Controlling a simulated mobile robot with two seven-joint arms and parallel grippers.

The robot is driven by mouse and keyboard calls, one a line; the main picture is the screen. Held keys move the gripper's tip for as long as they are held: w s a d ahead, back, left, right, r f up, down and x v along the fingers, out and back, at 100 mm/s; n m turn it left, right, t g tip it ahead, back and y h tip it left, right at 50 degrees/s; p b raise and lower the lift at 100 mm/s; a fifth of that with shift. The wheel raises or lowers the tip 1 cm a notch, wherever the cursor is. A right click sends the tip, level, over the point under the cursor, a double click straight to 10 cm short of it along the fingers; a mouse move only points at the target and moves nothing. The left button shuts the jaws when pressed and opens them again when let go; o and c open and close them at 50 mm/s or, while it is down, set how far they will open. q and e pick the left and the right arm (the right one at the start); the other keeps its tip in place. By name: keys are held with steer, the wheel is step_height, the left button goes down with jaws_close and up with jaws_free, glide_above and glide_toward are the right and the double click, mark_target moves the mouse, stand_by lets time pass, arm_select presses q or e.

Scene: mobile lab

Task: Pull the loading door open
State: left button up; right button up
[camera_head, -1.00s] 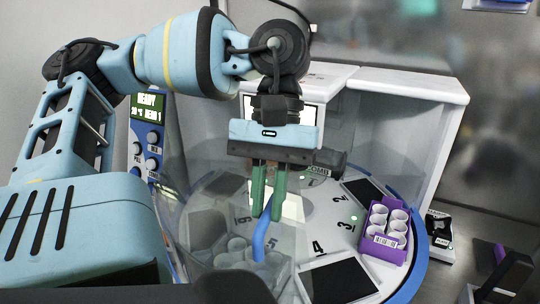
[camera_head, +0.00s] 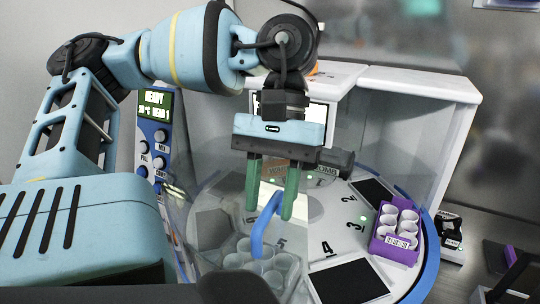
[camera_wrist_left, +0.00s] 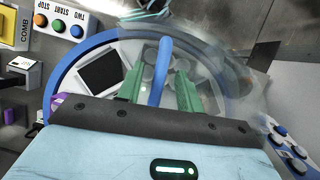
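The loading door (camera_head: 205,225) is a clear curved panel at the front of the round machine. Its edges are hard to make out. A blue bar handle (camera_head: 257,236) stands on it and also shows in the left wrist view (camera_wrist_left: 157,85). My left gripper (camera_head: 269,213) points down at the handle with its two green fingers spread. In the left wrist view the handle lies between the fingers (camera_wrist_left: 160,90), with visible gaps on both sides. The fingers do not grip it. My right gripper cannot be made out in either view.
Inside is a numbered turntable (camera_head: 330,225) with a purple tube rack (camera_head: 395,251) and dark pads. A control panel with a READY screen (camera_head: 155,105) stands left. White housing (camera_head: 420,82) rises behind. Start and stop buttons (camera_wrist_left: 60,27) show in the wrist view.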

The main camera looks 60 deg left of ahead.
arm_select(q)
steer(key=v, duration=0.8)
steer(key=shift+d+f, duration=0.1)
steer(key=shift+f, duration=0.05)
stand_by(0.7)
